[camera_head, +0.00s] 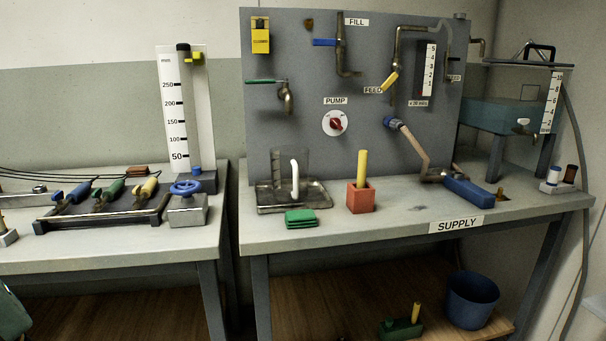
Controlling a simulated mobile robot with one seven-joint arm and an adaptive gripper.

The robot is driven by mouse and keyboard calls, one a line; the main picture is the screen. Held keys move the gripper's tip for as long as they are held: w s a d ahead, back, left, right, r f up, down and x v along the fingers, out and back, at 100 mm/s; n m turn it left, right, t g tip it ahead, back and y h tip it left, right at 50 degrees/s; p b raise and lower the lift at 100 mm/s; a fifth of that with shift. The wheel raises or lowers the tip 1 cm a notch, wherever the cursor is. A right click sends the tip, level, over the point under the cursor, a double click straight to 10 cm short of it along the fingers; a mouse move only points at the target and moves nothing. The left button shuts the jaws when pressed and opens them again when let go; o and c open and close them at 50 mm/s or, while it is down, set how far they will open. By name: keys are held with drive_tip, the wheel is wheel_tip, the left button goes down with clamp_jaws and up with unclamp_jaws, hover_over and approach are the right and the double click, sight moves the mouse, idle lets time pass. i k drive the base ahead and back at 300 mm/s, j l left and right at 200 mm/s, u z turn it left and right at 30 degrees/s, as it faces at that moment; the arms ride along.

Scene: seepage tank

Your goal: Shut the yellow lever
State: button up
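Nothing covers the lever. My gripper is not in view.
A blue lever (324,42) and a green lever (260,81) are on the same panel. Below, the supply bench (350,228) holds an orange block with a yellow rod (361,168), a green pad (301,218) and a jointed pipe with a blue grip (468,192).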

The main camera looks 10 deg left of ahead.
sight(390, 81)
drive_tip(key=i+l+u, duration=0.2)
drive_tip(key=u, duration=0.15)
drive_tip(key=i+l+u, duration=0.15)
drive_tip(key=l+u, duration=0.2)
drive_tip(key=i+l+u, duration=0.1)
drive_tip(key=l+u, duration=0.25)
drive_tip(key=j, duration=0.1)
